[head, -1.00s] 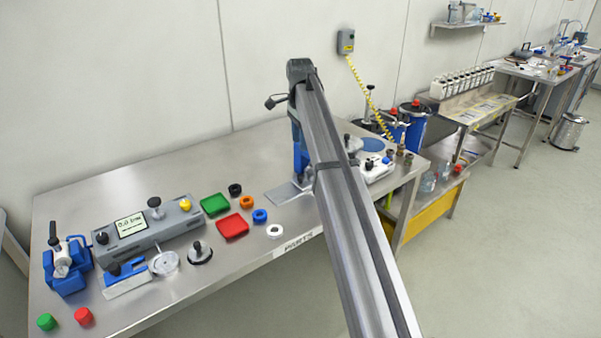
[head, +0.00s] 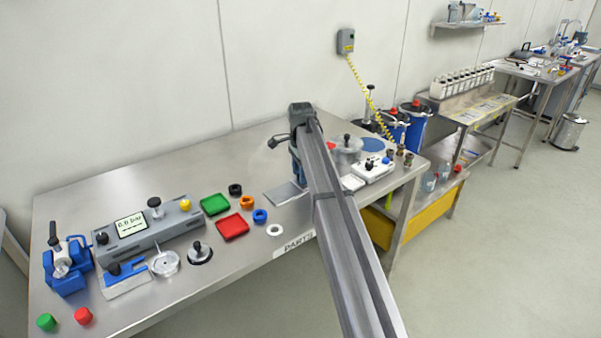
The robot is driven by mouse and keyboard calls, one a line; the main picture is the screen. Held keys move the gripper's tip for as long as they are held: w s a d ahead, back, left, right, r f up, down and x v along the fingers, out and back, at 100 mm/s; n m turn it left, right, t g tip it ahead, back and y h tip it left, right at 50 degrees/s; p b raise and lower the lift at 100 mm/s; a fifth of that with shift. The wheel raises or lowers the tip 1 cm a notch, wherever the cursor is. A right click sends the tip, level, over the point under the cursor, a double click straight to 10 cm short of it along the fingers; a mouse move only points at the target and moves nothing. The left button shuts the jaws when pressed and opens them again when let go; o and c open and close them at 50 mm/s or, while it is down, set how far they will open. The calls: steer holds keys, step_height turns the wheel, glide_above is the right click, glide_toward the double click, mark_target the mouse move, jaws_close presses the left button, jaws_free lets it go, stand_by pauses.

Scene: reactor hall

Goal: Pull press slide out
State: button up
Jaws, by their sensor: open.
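A blue upright (head: 296,168), probably the press, stands on the steel bench. My arm covers most of it. A flat grey metal plate (head: 283,194) lies at its foot, sticking out to the left; I cannot tell whether this is the slide. My arm reaches up from the bottom of the picture, its dark far joint in front of the blue upright. My gripper is hidden behind the arm, so its jaws and any contact with the press do not show.
Left of the plate are a green tray (head: 215,204), a red tray (head: 232,226) and several small rings. A grey pressure unit (head: 150,225) and a blue vise (head: 66,268) stand farther left. Right of the arm is a white device (head: 373,170). The back left bench is clear.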

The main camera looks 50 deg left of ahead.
steer(key=shift+c, duration=0.3)
jaws_close()
stand_by(0.4)
